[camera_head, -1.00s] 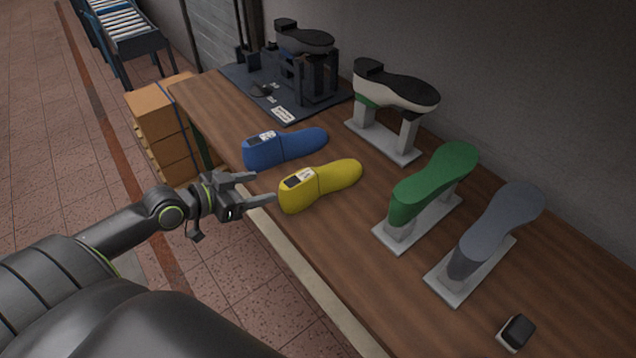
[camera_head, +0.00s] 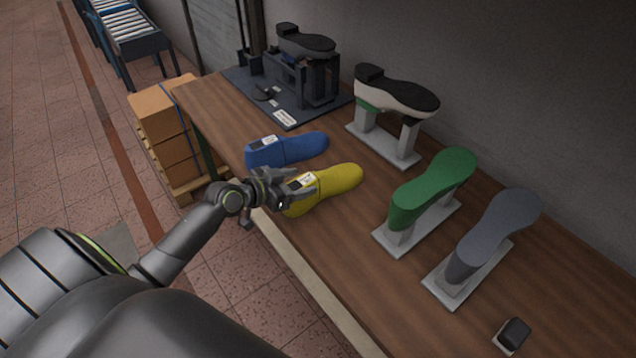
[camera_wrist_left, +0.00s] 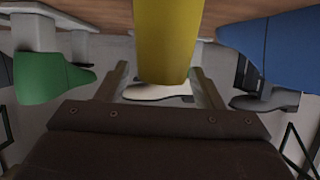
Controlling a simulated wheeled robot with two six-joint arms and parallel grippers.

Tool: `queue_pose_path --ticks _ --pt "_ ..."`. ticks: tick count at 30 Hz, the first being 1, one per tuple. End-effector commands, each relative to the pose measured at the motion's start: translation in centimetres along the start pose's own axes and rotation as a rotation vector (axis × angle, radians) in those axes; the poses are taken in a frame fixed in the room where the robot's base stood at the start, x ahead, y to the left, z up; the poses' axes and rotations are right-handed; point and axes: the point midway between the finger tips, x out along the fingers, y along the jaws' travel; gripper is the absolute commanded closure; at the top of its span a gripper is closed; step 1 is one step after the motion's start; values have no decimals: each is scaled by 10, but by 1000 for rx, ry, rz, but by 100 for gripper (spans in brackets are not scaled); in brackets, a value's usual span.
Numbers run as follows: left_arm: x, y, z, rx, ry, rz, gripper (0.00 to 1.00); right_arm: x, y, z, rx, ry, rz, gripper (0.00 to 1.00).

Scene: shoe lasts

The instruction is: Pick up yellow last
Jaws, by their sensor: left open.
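The yellow last (camera_head: 337,182) lies on the wooden table near its front edge, with a white and dark label on its near end. My left gripper (camera_head: 303,190) is open at that near end, and its fingers partly cover it. In the left wrist view the yellow last (camera_wrist_left: 166,40) reaches down between the two open fingers (camera_wrist_left: 160,88), with gaps on both sides. I cannot tell whether a finger touches it. My right gripper is not in view.
A blue last (camera_head: 290,149) lies close behind the yellow one. Green (camera_head: 432,188) and grey (camera_head: 490,235) lasts stand on supports to the right. A black and white sole form (camera_head: 397,95) stands behind. A small dark box (camera_head: 514,334) sits at the front right.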

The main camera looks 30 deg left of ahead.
Motion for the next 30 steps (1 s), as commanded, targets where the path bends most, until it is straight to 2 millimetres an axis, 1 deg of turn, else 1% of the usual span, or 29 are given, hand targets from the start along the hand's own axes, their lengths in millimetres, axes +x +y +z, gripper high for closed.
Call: queue_pose_path --ticks 1,5,13,14,27,30 --pt "7 0 -1 -3 1 -1 39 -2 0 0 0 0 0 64" --pt "17 0 0 0 0 0 39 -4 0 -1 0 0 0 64" --pt "19 0 1 1 -1 0 39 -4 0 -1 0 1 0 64" --pt "19 0 1 1 -1 0 42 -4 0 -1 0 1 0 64" --pt "18 0 1 1 -1 -1 99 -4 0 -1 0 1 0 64" --pt "18 0 1 2 -1 -1 100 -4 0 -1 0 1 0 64"
